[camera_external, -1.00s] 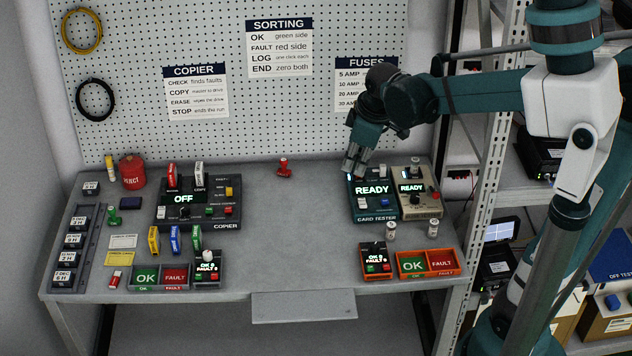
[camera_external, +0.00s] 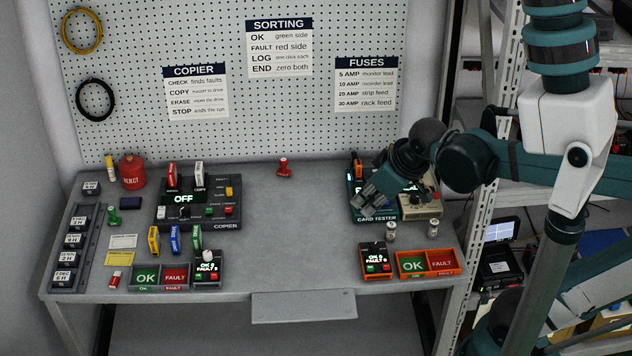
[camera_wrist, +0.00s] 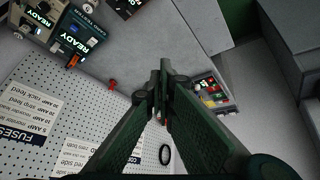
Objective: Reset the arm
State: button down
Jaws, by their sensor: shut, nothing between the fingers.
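My gripper (camera_external: 368,198) is shut and empty. In the external view it hangs in front of the card tester (camera_external: 378,218) at the right of the bench and hides part of it. The wrist view shows my two dark green fingers (camera_wrist: 160,95) meeting with nothing between them. The card tester shows there too (camera_wrist: 80,35), apart from the fingers, with its READY screen lit. An orange card (camera_external: 357,168) stands at the tester's back left; the wrist view also shows it (camera_wrist: 73,61).
A tan READY device (camera_external: 418,207) stands right of the tester. The copier (camera_external: 199,204) reads OFF at the left. Orange OK/FAULT bins (camera_external: 428,263) sit at the front right. A red object (camera_external: 284,168) stands near the pegboard. The middle of the bench is clear.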

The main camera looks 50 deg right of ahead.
jog(key=shift+m+t, duration=0.5)
jog(key=shift+m, duration=0.2)
jog(key=shift+s+a+f+b, duration=0.15)
jog(key=shift+s+a+f, duration=0.15)
jog(key=shift+s+a, duration=0.3)
jog(key=shift+s+a+f+b, duration=0.1)
jog(key=shift+s+a+f, duration=0.25)
jog(key=shift+s, duration=0.45)
jog(key=shift+s+a+f+b, duration=0.15)
jog(key=shift+s+a+f, duration=0.1)
jog(key=shift+s+a, duration=0.4)
jog(key=shift+d, duration=0.1)
